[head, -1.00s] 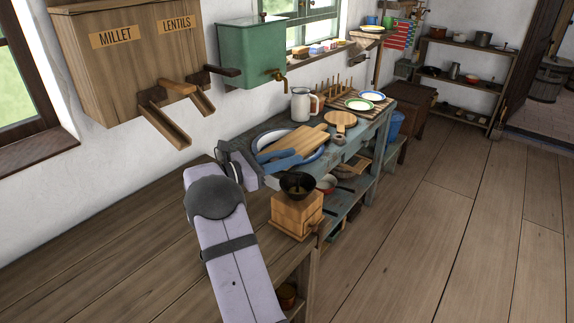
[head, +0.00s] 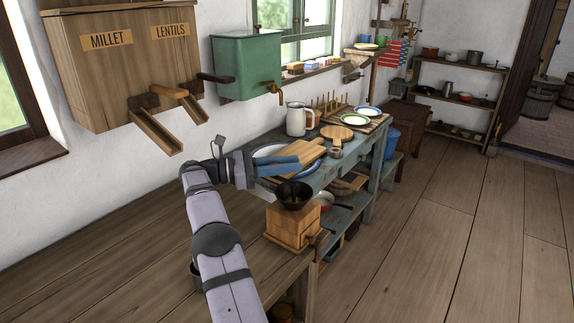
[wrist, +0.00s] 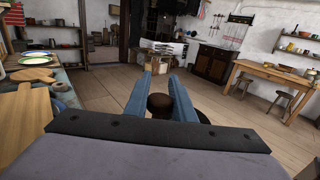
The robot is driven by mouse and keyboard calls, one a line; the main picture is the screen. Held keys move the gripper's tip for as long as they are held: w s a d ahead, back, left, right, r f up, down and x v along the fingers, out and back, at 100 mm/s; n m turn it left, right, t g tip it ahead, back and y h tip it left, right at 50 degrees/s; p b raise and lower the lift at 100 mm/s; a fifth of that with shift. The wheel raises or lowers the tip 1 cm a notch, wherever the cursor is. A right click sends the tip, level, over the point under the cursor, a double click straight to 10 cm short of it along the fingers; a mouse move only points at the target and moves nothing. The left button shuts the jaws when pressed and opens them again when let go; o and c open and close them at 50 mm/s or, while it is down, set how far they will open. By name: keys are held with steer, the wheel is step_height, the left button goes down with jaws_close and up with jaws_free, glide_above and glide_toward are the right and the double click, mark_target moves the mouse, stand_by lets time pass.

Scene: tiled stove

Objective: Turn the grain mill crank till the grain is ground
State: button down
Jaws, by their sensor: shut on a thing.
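The grain mill is a light wooden box (head: 292,226) with a dark bowl-shaped hopper (head: 294,195) on top. It stands at the right end of the wooden counter. My gripper (head: 298,160) has blue fingers and is above and behind the hopper in the head view. In the wrist view my gripper (wrist: 161,82) is shut on a brown rounded knob (wrist: 159,104), which appears to be the crank's grip. The crank arm is not clear in either view. Part of a dark round shape, likely the hopper, shows beside the right finger. The grain inside cannot be made out.
A blue-grey bench (head: 345,160) behind the mill carries a cutting board (head: 312,150), plates and a white jug (head: 299,118). A wooden millet and lentil dispenser (head: 125,70) and a green tank (head: 246,65) hang on the wall. Open floor (head: 440,240) lies to the right.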

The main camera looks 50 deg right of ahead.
steer(key=shift+r, duration=0.15)
stand_by(0.3)
steer(key=c, duration=1.6)
jaws_free()
steer(key=shift+o, duration=0.3)
steer(key=shift+w+a+n+t+h, duration=0.2)
steer(key=shift+n+t+h, duration=0.2)
steer(key=shift+t+h, duration=0.15)
steer(key=shift+t, duration=0.25)
steer(key=shift+a+r+n+t+h+p, duration=0.15)
steer(key=shift+n+t+h+p, duration=0.25)
steer(key=shift+n+p, duration=0.1)
steer(key=t+p, duration=0.1)
steer(key=p, duration=0.1)
steer(key=n+t+h+p, duration=0.1)
steer(key=p, duration=0.2)
steer(key=shift+w+a+r+n, duration=0.1)
steer(key=shift+w+a+n, duration=0.05)
steer(key=shift+a+n, duration=0.15)
steer(key=shift+a+n+t+h+p, duration=0.25)
steer(key=shift+t+p, duration=0.35)
steer(key=shift+p, duration=0.6)
